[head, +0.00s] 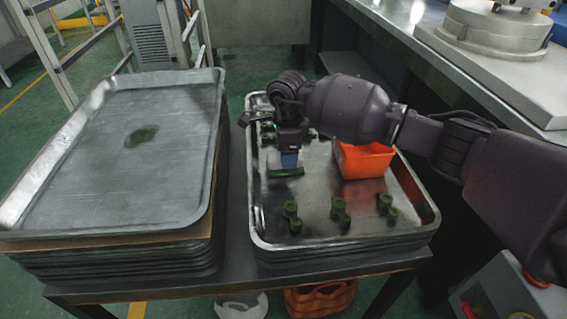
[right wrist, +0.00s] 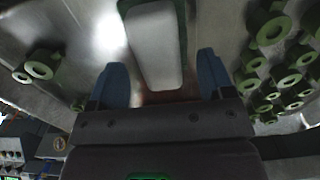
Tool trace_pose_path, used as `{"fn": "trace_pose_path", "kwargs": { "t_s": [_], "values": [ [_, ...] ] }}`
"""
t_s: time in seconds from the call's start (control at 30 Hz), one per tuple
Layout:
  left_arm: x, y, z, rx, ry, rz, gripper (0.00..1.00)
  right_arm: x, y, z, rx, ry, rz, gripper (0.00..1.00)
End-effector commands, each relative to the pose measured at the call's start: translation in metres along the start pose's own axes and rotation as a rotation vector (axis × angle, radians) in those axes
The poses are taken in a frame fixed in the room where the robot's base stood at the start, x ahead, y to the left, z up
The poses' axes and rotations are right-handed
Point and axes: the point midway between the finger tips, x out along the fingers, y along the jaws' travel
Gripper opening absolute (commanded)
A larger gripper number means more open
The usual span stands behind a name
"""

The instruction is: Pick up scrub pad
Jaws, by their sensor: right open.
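The scrub pad (head: 286,172), green with a pale grey face, lies in the right-hand metal tray (head: 262,225). My right gripper (head: 289,163) points down at it and partly hides it in the head view. In the right wrist view the pad (right wrist: 155,42) shows its pale face and green edge, ahead of and between the blue fingers of my open right gripper (right wrist: 162,62). The fingers are apart and do not appear to grip the pad. My left gripper is not in view.
An orange bin (head: 364,163) stands in the tray right of the pad. Green wax parts (head: 340,211) lie at the tray's front, and several more lie behind. A stack of trays (head: 150,190) stands at left. A metal bench (head: 470,75) runs along the right.

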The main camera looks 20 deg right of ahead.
Motion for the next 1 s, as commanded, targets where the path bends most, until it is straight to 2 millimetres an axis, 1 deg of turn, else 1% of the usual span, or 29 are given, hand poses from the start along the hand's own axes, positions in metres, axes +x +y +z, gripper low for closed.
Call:
{"fn": "trace_pose_path", "kwargs": {
  "t_s": [0.03,0.1,0.37,0.47,0.7,0.73,1.0],
  "values": [
    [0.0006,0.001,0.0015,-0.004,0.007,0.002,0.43,0.0169,0.0021,-0.0001,-0.001,0.003,0.012,0.74],
    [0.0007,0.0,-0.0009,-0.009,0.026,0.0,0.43,0.0224,0.0018,0.0,0.0,0.002,0.01,0.74],
    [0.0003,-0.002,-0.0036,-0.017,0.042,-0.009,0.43,0.0196,0.0003,0.0004,0.0,-0.001,0.0,0.74],
    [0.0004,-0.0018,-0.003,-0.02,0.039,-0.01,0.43,0.0197,0.0003,0.0005,-0.001,-0.001,0.0,0.61],
    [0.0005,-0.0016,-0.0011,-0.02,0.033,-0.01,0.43,0.0201,0.0005,0.0004,-0.001,-0.001,0.001,0.24],
    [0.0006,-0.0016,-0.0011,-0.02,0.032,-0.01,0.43,0.0201,0.0005,0.0004,-0.001,-0.001,0.001,0.21],
    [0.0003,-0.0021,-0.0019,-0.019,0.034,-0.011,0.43,0.0175,0.0003,0.0005,-0.001,-0.001,0.0,0.21]
  ]
}}
